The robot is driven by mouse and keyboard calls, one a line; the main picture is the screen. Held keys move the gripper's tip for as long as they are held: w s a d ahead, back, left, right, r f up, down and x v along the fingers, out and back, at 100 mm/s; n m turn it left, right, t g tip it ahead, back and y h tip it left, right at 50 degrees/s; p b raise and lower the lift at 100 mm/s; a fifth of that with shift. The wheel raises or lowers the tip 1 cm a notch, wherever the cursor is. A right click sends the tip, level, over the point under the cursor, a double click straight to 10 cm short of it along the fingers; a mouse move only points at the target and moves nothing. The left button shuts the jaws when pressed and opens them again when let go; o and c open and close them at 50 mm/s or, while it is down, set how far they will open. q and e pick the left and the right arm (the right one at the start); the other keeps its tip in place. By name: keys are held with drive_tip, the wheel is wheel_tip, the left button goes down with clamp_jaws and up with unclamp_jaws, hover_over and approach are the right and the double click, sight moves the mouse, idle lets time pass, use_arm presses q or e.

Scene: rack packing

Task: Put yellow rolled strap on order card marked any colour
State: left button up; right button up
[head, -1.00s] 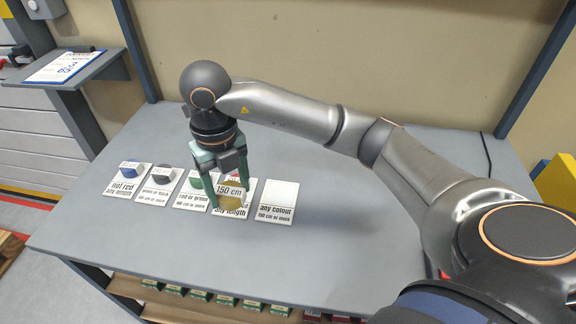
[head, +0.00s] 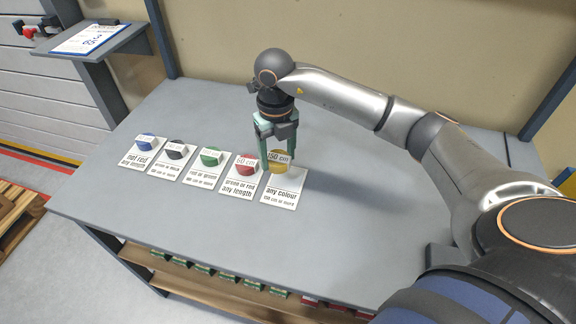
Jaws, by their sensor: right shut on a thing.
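The yellow rolled strap (head: 279,166), labelled 150 cm, is held between the fingers of my right gripper (head: 278,158). It is over the upper part of the order card marked any colour (head: 283,192), the rightmost card in the row. I cannot tell whether the strap touches the card. The card's printed lower half shows clear of the gripper. My left gripper is not in view.
Several other cards lie to the left on the grey table (head: 190,240), with a red strap (head: 245,163), a green strap (head: 210,156), a black strap (head: 176,150) and a blue strap (head: 146,141). Small boxes line a lower shelf (head: 215,283). The table front is clear.

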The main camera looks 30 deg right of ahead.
hover_over(288, 177)
wheel_tip(288, 177, down, 4)
drive_tip(key=shift+a+f, duration=0.1)
drive_tip(key=shift+a, duration=0.05)
drive_tip(key=shift+f, duration=1.65)
drive_tip(key=shift+f, duration=0.2)
drive_tip(key=o, duration=1.4)
drive_tip(key=shift+r, duration=0.2)
wheel_tip(288, 177, up, 12)
drive_tip(key=shift+r, duration=0.1)
